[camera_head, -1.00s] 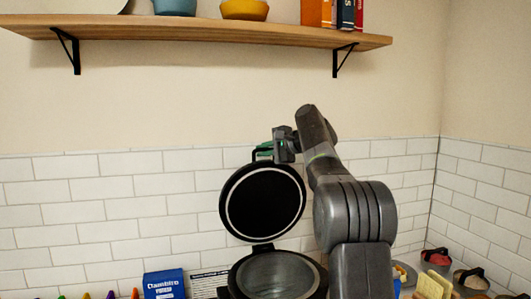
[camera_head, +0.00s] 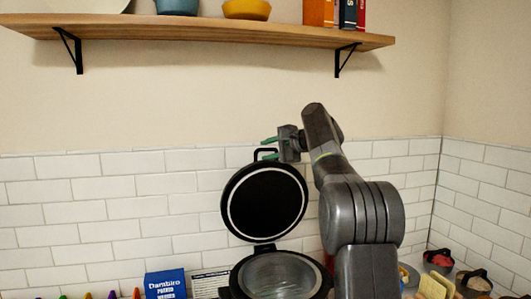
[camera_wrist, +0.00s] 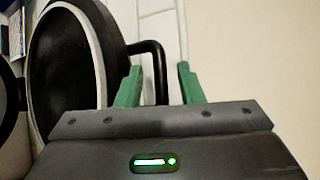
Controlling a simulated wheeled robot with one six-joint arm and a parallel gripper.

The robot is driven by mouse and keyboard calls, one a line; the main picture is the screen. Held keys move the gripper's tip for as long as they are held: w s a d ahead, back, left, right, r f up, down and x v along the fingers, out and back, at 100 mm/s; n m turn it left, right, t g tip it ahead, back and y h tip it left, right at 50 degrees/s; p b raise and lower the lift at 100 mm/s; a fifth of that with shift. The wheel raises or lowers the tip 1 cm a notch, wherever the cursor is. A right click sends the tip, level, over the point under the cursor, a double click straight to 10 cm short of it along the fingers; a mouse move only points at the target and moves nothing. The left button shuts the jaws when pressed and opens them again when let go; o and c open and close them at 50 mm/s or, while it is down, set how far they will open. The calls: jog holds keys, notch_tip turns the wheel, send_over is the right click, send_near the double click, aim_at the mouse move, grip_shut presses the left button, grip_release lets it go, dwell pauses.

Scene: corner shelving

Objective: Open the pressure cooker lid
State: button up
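The pressure cooker's round black lid (camera_head: 264,202) with a pale ring stands raised, hinged at the rear of the pot (camera_head: 238,282), whose grey inside is exposed. The lid's black handle (camera_head: 257,155) is at its top edge. My gripper (camera_head: 268,148) is at the handle, its green fingers spread apart. In the wrist view, my gripper (camera_wrist: 162,78) is open, and the bent handle (camera_wrist: 157,62) shows between the two fingers with gaps on both sides. The lid (camera_wrist: 75,75) fills the left of that view. The pot's lower part is out of frame.
A wooden shelf (camera_head: 200,32) with bowls and books is above. A blue box (camera_head: 165,284) is left of the pot. Yellow sponges (camera_head: 432,287) and lidded containers (camera_head: 472,281) are at the lower right. The tiled wall stands behind the lid.

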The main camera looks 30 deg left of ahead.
jog(key=b+v, duration=0.2)
jog(key=v, duration=1)
jog(key=shift+d, duration=0.2)
jog(key=shift+s+a, duration=0.1)
jog(key=p+x, duration=0.2)
jog(key=x, duration=1.1)
jog(key=shift+a+p, duration=0.3)
jog(key=shift+p, duration=0.05)
jog(key=shift+f, duration=0.1)
jog(key=shift+d, duration=0.15)
jog(key=w+b+v, duration=0.1)
jog(key=b+v, duration=0.2)
jog(key=v, duration=1)
jog(key=p+x, duration=0.1)
jog(key=x, duration=0.3)
jog(key=p+x, duration=0.1)
jog(key=x, duration=0.4)
jog(key=s+p+x, duration=0.1)
jog(key=x, duration=0.3)
jog(key=shift+a, duration=0.35)
jog(key=shift+s+d, duration=0.25)
jog(key=shift+d, duration=0.25)
jog(key=shift+s+d, duration=0.25)
jog(key=shift+d, duration=0.25)
jog(key=shift+a, duration=0.15)
